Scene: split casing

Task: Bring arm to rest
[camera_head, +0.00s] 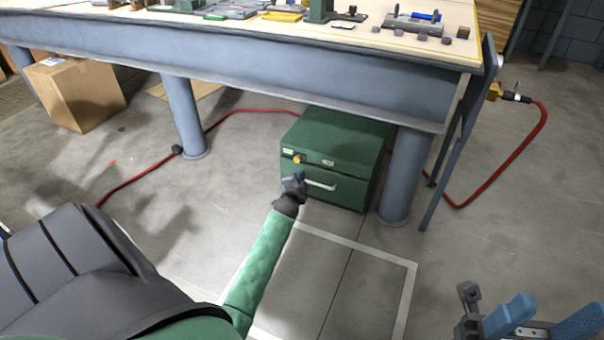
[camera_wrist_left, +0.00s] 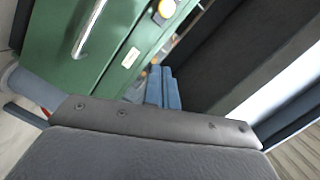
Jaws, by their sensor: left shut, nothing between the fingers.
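My left arm in a green sleeve reaches forward in the head view. Its left gripper (camera_head: 293,181) is in front of the green cabinet (camera_head: 338,150), close to the drawer handle (camera_head: 321,185). Whether it touches the cabinet front cannot be told. In the left wrist view the left gripper's blue fingers (camera_wrist_left: 163,88) are together with nothing between them, and the cabinet (camera_wrist_left: 58,32) with its handle (camera_wrist_left: 88,30) shows at upper left. My right gripper (camera_head: 543,318) is at the lower right corner of the head view, its blue fingers apart and nothing seen between them.
A workbench (camera_head: 250,75) with several parts and tools on top spans the view above the cabinet. Its legs (camera_head: 185,120) stand on either side of the cabinet. A cardboard box (camera_head: 82,95) stands at left. A red hose (camera_head: 135,178) crosses the floor. The marked floor (camera_head: 320,280) in front is clear.

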